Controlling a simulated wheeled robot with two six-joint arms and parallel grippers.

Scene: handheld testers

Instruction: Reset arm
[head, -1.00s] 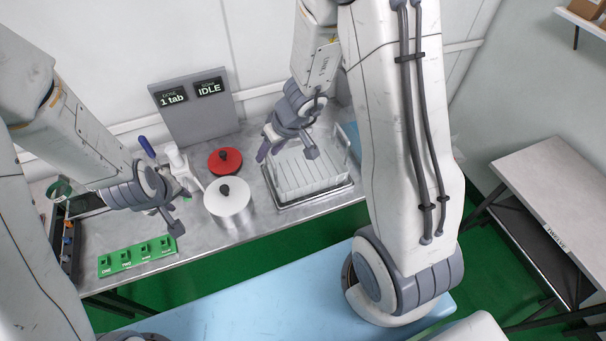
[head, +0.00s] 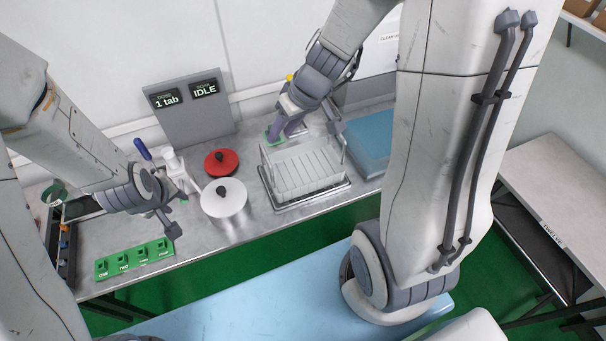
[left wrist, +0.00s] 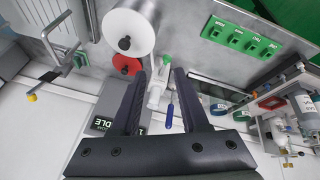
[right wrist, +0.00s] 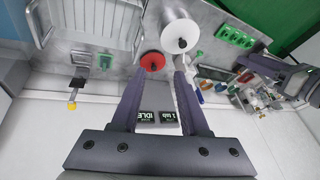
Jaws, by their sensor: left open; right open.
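My left gripper (head: 172,213) is open over the left part of the steel bench, above and behind the green labelled strip (head: 137,257). In the left wrist view its open fingers (left wrist: 160,82) have nothing held between them. My right gripper (head: 302,132) is open above the back of the bench, behind the clear rack (head: 303,172). In the right wrist view its fingers (right wrist: 158,78) are apart and empty, with the red-lidded pot (right wrist: 152,61) and white-lidded pot (right wrist: 180,36) beyond them. In the head view, part of the right fingertips is hard to make out.
A grey display panel (head: 193,108) reading "1 tab" and "IDLE" stands at the back. The white-lidded pot (head: 225,199) and red-lidded pot (head: 220,163) stand mid-bench. A blue item (head: 372,140) lies right of the rack. A side table (head: 560,190) stands at the right.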

